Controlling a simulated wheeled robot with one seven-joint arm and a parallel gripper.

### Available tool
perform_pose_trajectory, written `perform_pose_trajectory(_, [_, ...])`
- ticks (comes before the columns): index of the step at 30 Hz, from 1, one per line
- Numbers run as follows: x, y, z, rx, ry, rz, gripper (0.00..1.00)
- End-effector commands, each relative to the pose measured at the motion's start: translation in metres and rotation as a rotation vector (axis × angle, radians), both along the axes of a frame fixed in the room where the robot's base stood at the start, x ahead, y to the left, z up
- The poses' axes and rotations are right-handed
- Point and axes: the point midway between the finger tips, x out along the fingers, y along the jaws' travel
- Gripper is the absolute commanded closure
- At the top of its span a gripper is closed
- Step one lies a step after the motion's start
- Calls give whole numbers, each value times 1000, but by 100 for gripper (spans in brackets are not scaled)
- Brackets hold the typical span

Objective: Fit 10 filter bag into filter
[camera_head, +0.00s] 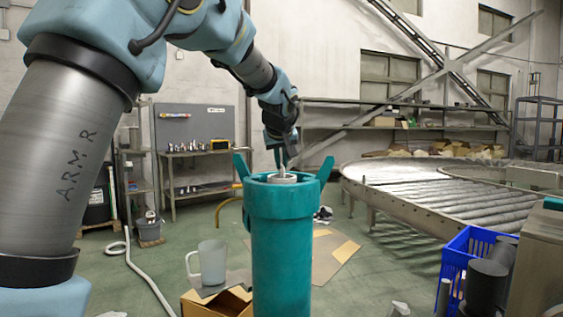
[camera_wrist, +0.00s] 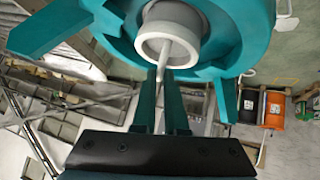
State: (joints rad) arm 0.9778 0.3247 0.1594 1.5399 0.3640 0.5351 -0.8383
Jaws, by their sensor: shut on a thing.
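The filter (camera_head: 281,250) is a tall teal cylinder standing upright in the middle of the head view, with upright lugs around its rim. The filter bag shows as a pale ring (camera_head: 283,178) with a thin stem at the filter's open top. In the wrist view the filter's teal rim (camera_wrist: 115,30) surrounds the white ring of the filter bag (camera_wrist: 153,46). My gripper (camera_head: 281,160) is above the opening, fingers pointing down. In the wrist view my gripper (camera_wrist: 164,72) is shut on the bag's thin stem. The bag's lower part is hidden inside the filter.
A grey mug-like jug (camera_head: 209,262) stands by a cardboard box (camera_head: 222,302) left of the filter. A blue crate (camera_head: 462,262) with dark cylinders is at the right. A roller conveyor (camera_head: 430,190) stands behind. A pale hose (camera_head: 145,275) lies on the floor.

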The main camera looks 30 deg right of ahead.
Motion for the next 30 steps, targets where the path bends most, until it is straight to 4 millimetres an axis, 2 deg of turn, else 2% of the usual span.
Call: perform_pose_trajectory(30, [0, 0, -25, 0, 0, 0, 100])
